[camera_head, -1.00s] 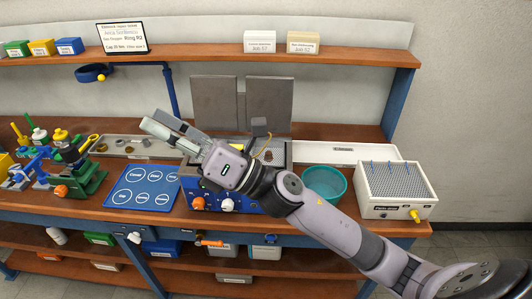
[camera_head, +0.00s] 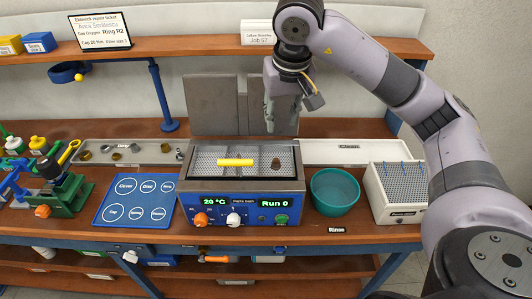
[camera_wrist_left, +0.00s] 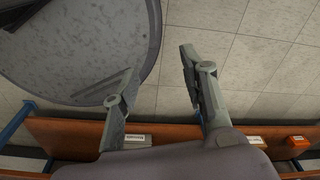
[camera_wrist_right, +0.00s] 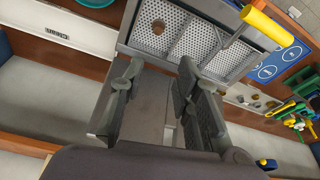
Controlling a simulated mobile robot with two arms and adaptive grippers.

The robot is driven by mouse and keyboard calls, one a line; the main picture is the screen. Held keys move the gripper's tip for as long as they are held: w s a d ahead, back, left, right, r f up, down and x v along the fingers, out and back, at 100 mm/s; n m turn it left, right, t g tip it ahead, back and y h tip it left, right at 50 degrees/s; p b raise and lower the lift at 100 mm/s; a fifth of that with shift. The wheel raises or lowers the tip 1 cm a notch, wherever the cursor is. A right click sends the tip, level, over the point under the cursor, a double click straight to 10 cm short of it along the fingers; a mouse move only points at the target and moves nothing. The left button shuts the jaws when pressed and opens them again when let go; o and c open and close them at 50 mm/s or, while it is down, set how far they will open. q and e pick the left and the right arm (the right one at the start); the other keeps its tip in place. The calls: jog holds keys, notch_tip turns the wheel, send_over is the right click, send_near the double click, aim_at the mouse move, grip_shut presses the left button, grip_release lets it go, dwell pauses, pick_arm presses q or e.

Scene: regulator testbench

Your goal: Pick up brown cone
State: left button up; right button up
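The brown cone (camera_head: 276,149) lies in the right part of the perforated basket inside the blue-fronted bath (camera_head: 242,186). It looks like a small brown lump in the right wrist view (camera_wrist_right: 158,27). My right gripper (camera_head: 283,126) points down behind the back right of the bath, above and apart from the cone. Its fingers (camera_wrist_right: 158,90) are apart with nothing between them. My left gripper (camera_wrist_left: 160,88) shows only in its wrist view, over floor near a bench edge; its fingers are apart and empty.
A yellow handle (camera_head: 236,162) crosses the basket. Grey upright panels (camera_head: 211,104) stand behind the bath. A teal bowl (camera_head: 335,193) and a white perforated box (camera_head: 397,190) stand to the right. A blue mat (camera_head: 134,200) lies left. A shelf (camera_head: 190,58) runs above.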

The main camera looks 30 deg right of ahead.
jog(key=x, duration=0.2)
jog(key=p, duration=0.3)
send_near(276, 160)
jog(key=f, duration=0.2)
jog(key=shift+p+x, duration=0.7)
jog(key=shift+x, duration=0.35)
jog(key=x, duration=0.1)
jog(key=p+x, duration=0.1)
jog(key=x, duration=0.1)
jog(key=p+x, duration=0.1)
jog(key=shift+w+d+f, duration=0.1)
jog(key=shift+w+f, duration=0.05)
jog(key=shift+w, duration=0.15)
pick_arm(q)
notch_tip(276, 160, up, 7)
jog(key=shift+s+a, duration=0.15)
jog(key=shift+s, duration=0.2)
pick_arm(e)
jog(key=shift+f, duration=0.15)
pick_arm(q)
jog(key=shift+f, duration=0.15)
pick_arm(e)
jog(key=shift+c, duration=0.6)
pick_arm(q)
jog(key=shift+w, duration=0.15)
pick_arm(e)
grip_shut()
